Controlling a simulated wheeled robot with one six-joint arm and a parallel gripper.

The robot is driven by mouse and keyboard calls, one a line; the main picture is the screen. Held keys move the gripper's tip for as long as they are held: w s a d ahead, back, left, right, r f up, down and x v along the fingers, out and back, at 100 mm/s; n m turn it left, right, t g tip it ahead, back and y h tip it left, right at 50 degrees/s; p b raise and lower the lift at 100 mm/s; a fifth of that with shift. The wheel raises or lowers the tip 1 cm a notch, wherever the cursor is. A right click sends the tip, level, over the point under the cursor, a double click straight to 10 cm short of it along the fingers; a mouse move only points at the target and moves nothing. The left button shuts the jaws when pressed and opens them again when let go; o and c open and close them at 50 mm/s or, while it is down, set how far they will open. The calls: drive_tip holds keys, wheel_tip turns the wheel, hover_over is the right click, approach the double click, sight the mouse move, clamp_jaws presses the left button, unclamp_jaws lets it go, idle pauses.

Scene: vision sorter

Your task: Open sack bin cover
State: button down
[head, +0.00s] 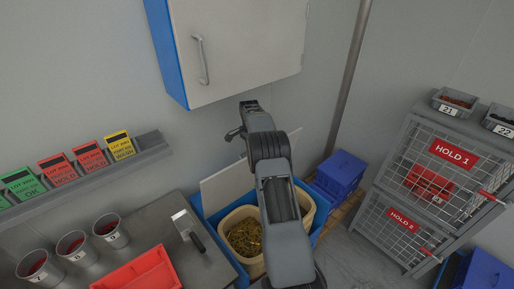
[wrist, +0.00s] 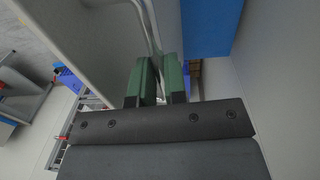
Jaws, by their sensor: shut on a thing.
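The sack bin (head: 208,228) is blue and stands below my arm in the head view, with cream containers and yellowish contents showing. Its pale cover (head: 225,186) stands raised at a steep tilt toward the wall, partly hidden by my arm. In the wrist view the cover (wrist: 90,55) fills the left side, with a curved metal handle (wrist: 150,22) on its face. My gripper (wrist: 159,62) has green fingers shut on this handle, on the wall side of the cover. The fingertips are hard to make out in the head view.
A white wall cabinet (head: 235,45) hangs close above my wrist. A steel table with a red tray (head: 140,272), a scraper (head: 188,230) and cups is on the left. Blue crates (head: 340,172) and HOLD cages (head: 440,165) stand on the right, with floor between.

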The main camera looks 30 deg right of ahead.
drive_tip(key=shift+w+a+f+p, duration=0.15)
drive_tip(key=shift+w+f+p, duration=0.1)
drive_tip(key=shift+w, duration=0.2)
drive_tip(key=shift+w+a+f+p, duration=0.1)
drive_tip(key=shift+w+f+p, duration=0.15)
drive_tip(key=shift+w, duration=0.2)
drive_tip(key=c, duration=1.6)
unclamp_jaws()
drive_tip(key=shift+o, duration=1)
drive_tip(key=shift+w, duration=0.2)
drive_tip(key=shift+o, duration=1.2)
drive_tip(key=shift+d+r, duration=0.15)
drive_tip(key=shift+r, duration=0.05)
